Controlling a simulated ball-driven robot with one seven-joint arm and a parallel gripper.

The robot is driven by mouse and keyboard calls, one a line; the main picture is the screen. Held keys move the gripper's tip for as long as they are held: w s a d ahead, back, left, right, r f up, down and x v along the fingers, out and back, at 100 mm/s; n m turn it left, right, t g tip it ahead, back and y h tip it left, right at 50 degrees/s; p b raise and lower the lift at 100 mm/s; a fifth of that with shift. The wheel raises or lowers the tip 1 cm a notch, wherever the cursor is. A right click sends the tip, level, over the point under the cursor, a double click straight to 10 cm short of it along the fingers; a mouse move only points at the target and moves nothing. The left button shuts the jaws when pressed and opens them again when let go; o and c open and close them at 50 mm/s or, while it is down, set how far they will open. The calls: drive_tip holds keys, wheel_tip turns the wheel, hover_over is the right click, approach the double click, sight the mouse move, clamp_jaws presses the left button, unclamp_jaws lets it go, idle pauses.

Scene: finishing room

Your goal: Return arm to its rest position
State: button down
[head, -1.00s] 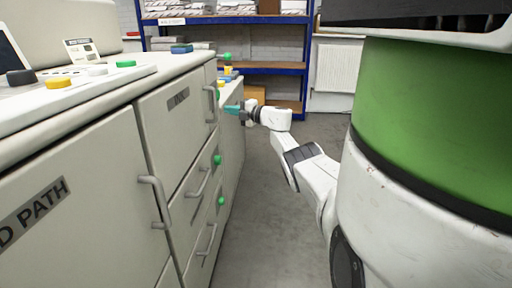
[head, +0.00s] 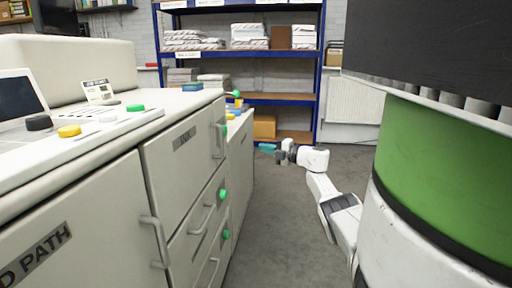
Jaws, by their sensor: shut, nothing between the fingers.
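My arm reaches out from the right side of the head view, bent, low over the grey floor.
The machine has drawers with protruding handles (head: 157,240) and green knobs (head: 222,194) facing the aisle. A blue shelf rack (head: 320,70) with paper stacks (head: 250,36) and a cardboard box (head: 264,126) stands behind. A radiator (head: 353,100) is at the back. The floor (head: 285,220) is clear.

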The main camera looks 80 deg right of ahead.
drive_tip(key=shift+s+a, duration=0.1)
drive_tip(key=shift+s, duration=0.35)
